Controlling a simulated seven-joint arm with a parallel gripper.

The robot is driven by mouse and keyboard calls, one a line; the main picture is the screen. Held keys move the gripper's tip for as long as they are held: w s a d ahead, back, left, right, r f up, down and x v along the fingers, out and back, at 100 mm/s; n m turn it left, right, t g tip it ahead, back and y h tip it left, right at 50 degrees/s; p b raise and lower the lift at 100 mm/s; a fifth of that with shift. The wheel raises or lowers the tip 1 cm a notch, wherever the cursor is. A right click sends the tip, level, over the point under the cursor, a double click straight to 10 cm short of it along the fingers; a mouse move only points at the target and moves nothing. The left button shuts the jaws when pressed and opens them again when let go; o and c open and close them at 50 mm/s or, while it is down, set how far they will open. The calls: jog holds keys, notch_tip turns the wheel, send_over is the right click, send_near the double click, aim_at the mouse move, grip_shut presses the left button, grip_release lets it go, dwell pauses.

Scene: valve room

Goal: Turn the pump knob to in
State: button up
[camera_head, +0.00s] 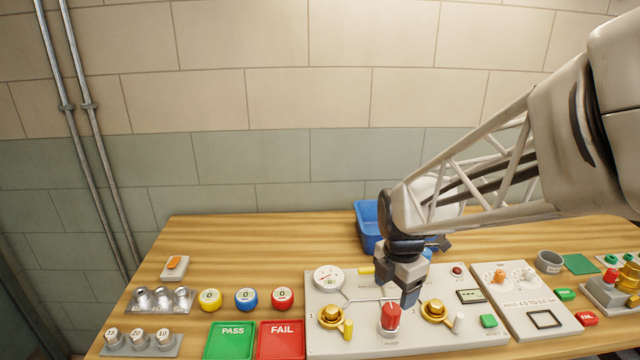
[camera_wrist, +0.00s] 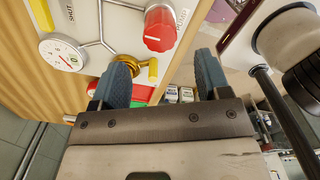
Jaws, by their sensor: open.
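A red knob (camera_head: 390,316) on a pale base stands in the middle of the grey panel (camera_head: 330,347), between two brass valves. Small lettering under it is too small to read. In the wrist view the red knob (camera_wrist: 161,27) is at the top, with a white pointer line and small marks around it. My gripper (camera_head: 410,293) is open and empty, pointing down above the panel, just right of and above the knob in the picture. In the wrist view its fingers (camera_wrist: 165,76) stand apart, and the knob lies beyond their tips, not between them.
The left brass valve (camera_head: 331,315) and right brass valve (camera_head: 434,311) flank the knob. A gauge (camera_head: 328,278) is at the panel's upper left. A blue bin (camera_head: 367,226) stands behind, partly hidden by my arm. Green PASS (camera_head: 230,340) and red FAIL (camera_head: 281,340) trays lie left.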

aim_at(392, 308)
jog(key=shift+f, duration=3.9)
jog(key=c, duration=0.9)
jog(key=shift+c, duration=0.2)
